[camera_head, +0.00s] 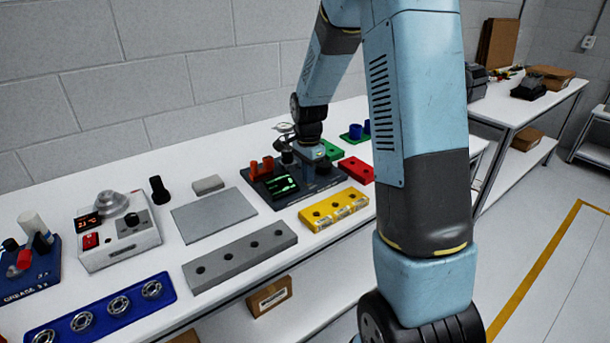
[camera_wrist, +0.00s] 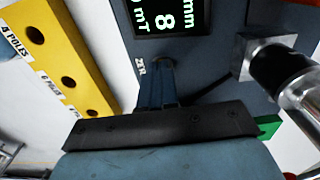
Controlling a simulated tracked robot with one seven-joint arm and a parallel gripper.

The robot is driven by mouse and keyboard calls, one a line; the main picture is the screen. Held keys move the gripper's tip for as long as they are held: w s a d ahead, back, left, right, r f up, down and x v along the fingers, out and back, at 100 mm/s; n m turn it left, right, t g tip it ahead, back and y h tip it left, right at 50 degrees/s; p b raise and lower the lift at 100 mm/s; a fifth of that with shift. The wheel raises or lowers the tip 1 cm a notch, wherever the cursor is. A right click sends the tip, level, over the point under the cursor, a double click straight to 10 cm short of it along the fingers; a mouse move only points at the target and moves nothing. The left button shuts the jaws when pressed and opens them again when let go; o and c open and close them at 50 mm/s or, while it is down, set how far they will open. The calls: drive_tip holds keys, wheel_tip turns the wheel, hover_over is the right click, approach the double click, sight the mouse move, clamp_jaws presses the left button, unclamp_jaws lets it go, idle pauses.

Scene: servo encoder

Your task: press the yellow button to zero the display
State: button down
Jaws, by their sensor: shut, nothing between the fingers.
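The dark blue instrument (camera_head: 300,198) stands on the bench with a green-lit display (camera_head: 281,186). In the wrist view the display (camera_wrist: 168,17) shows green characters, including a large 8, "mm" and "mT". A partly covered white label (camera_wrist: 140,65) beginning with "Z" is on the panel below it. My gripper (camera_wrist: 161,62) is shut and empty, its fingertips at the panel right beside this label. I cannot tell whether the tips touch the panel. No yellow button shows; the fingers cover the spot beside the label.
A yellow block with holes (camera_head: 335,210) lies in front of the instrument; it also shows in the wrist view (camera_wrist: 62,62). A metal clamp and shaft (camera_wrist: 270,65) are close on the right. A red block (camera_head: 356,170) and grey block (camera_head: 240,257) lie nearby.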

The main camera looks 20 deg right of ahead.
drive_tip(key=shift+f, duration=0.45)
drive_tip(key=shift+s+f, duration=0.35)
drive_tip(key=shift+f, duration=0.1)
drive_tip(key=shift+w+r, duration=0.2)
drive_tip(key=shift+r, duration=0.25)
wheel_tip(320, 180, up, 14)
drive_tip(key=shift+w, duration=0.2)
drive_tip(key=shift+s+r, duration=0.1)
drive_tip(key=shift+r, duration=0.1)
